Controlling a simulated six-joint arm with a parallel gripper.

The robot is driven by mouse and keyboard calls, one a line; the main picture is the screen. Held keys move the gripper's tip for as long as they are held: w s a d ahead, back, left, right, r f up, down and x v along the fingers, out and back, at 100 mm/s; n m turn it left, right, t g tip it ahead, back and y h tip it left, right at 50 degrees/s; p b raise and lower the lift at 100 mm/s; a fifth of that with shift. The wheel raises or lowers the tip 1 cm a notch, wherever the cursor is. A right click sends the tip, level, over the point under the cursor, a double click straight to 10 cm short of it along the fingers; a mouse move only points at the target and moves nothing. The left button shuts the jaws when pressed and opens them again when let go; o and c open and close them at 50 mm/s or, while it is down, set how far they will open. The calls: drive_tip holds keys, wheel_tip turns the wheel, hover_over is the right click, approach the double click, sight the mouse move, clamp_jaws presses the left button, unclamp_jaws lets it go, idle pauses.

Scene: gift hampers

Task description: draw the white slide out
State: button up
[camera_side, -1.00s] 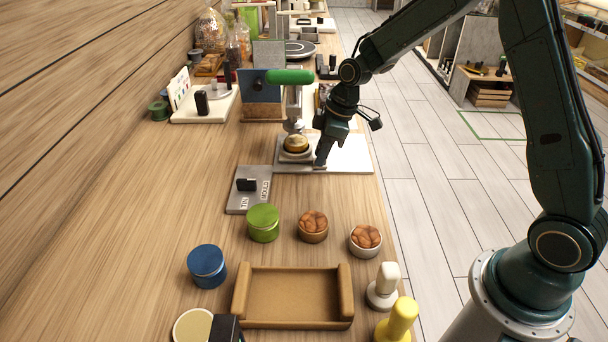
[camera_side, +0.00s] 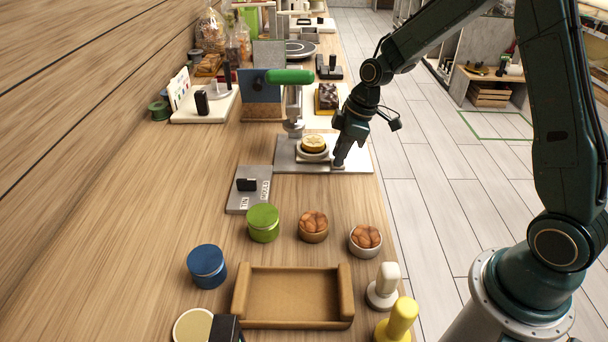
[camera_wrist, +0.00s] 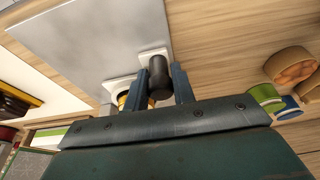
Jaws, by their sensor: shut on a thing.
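The white slide (camera_side: 316,156) lies on the grey base plate (camera_side: 354,156) of the press, with a round gold-topped tin (camera_side: 313,143) on it. In the side view it sits to the right of the press column, no longer beneath the green-handled head (camera_side: 290,77). My gripper (camera_side: 339,160) is at the slide's right end. In the wrist view my gripper (camera_wrist: 164,88) is shut on the slide's dark upright knob (camera_wrist: 159,77). The white slide (camera_wrist: 121,84) and a sliver of the gold tin (camera_wrist: 123,99) show there, partly hidden by my fingers.
A grey board with tin labels (camera_side: 247,203) lies in front of the press. A green tin (camera_side: 263,222), a blue tin (camera_side: 207,266), two nut bowls (camera_side: 313,226) and a brown tray (camera_side: 291,298) stand nearer. The counter's right edge is close to my gripper.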

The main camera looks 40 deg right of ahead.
drive_tip(key=shift+s+d, duration=2.05)
drive_tip(key=shift+d, duration=0.15)
drive_tip(key=o, duration=0.8)
drive_tip(key=shift+r, duration=0.15)
drive_tip(key=shift+r, duration=3.35)
drive_tip(key=shift+s+r, duration=0.1)
drive_tip(key=v, duration=1.3)
drive_tip(key=shift+r, duration=0.3)
drive_tip(key=shift+s+a, duration=0.1)
drive_tip(key=shift+s, duration=0.05)
